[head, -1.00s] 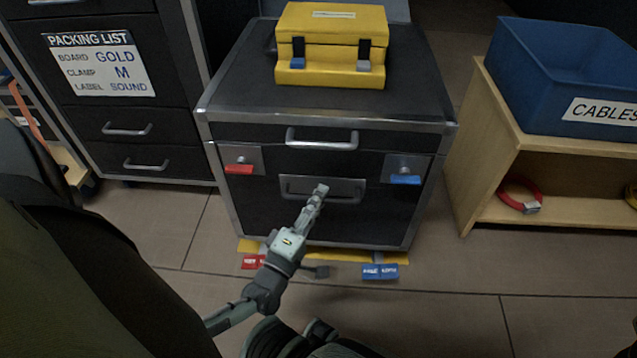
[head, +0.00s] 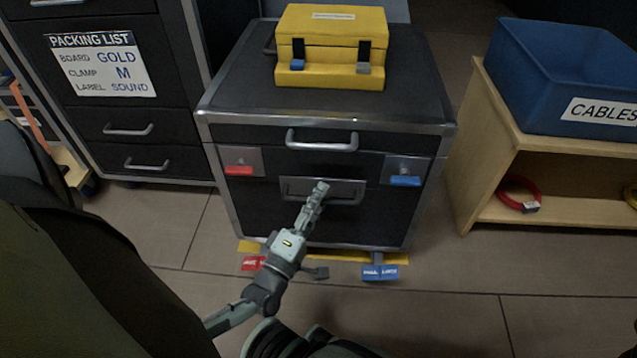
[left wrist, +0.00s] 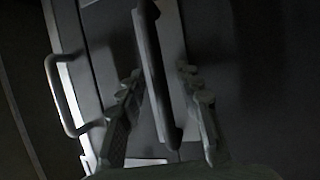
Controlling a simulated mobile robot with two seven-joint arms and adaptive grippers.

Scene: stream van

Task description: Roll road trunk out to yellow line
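The road trunk (head: 245,205) is a black case with metal edges, standing upright in the middle of the head view. It has a top handle (head: 322,141) and a lower recessed handle (head: 345,190). A yellow strip (head: 400,258) shows on the floor along its front base. My left gripper (head: 319,190) is at the lower handle. In the left wrist view a dark handle bar (left wrist: 153,60) lies between the fingers of the left gripper (left wrist: 160,75), which stand apart with a gap visible on the right side. My right gripper is not in view.
A yellow case (head: 332,45) sits on the trunk. A drawer cabinet (head: 130,115) stands left; a wooden shelf (head: 485,165) with a blue CABLES bin (head: 560,75) stands right. Floor in front is clear.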

